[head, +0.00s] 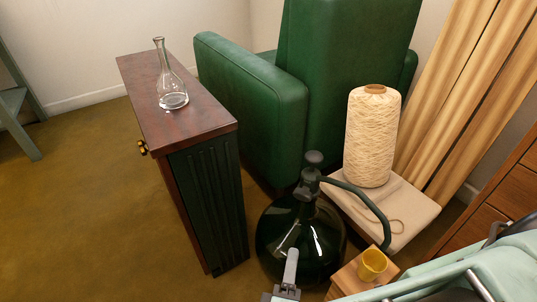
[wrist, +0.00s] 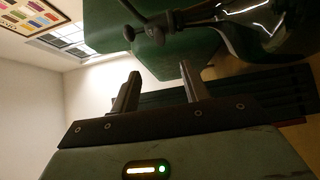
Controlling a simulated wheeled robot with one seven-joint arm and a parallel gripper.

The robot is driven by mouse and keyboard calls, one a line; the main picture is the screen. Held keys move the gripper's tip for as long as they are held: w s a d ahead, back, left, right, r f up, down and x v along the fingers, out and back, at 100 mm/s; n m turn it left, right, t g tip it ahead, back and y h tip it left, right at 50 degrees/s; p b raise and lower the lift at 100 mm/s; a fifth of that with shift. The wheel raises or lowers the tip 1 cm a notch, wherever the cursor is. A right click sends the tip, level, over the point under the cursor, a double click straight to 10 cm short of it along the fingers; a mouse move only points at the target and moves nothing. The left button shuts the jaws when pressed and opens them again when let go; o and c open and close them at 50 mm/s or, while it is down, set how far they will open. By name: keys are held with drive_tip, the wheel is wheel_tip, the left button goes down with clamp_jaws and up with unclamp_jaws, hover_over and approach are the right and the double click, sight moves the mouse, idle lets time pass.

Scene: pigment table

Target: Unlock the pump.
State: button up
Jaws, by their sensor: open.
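The pump (head: 313,158) is a dark knob on a collar with a curved dark green spout that bends down to the right. It sits on the neck of a round dark glass bottle (head: 285,243) on the floor. In the wrist view the pump head (wrist: 158,27) lies sideways, beyond the fingers, with the bottle (wrist: 285,25) at the top right. My gripper (wrist: 160,80) is open and nothing shows between its fingers. In the head view one grey finger (head: 290,268) shows in front of the bottle, below the pump head. Whether the pump is locked cannot be told.
A dark wooden cabinet (head: 185,118) with a clear flask (head: 172,85) stands left of the bottle. A green armchair (head: 255,98) is behind. A cream thread cone (head: 372,140) stands on a pale slab (head: 412,213) at right. A yellow cup (head: 372,264) sits near the front.

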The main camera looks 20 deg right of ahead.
sight(302, 198)
drive_tip(key=b+x, duration=0.5)
drive_tip(key=x, duration=1.1)
drive_tip(key=shift+w+d, duration=0.3)
drive_tip(key=shift+w, duration=0.3)
drive_tip(key=c, duration=1)
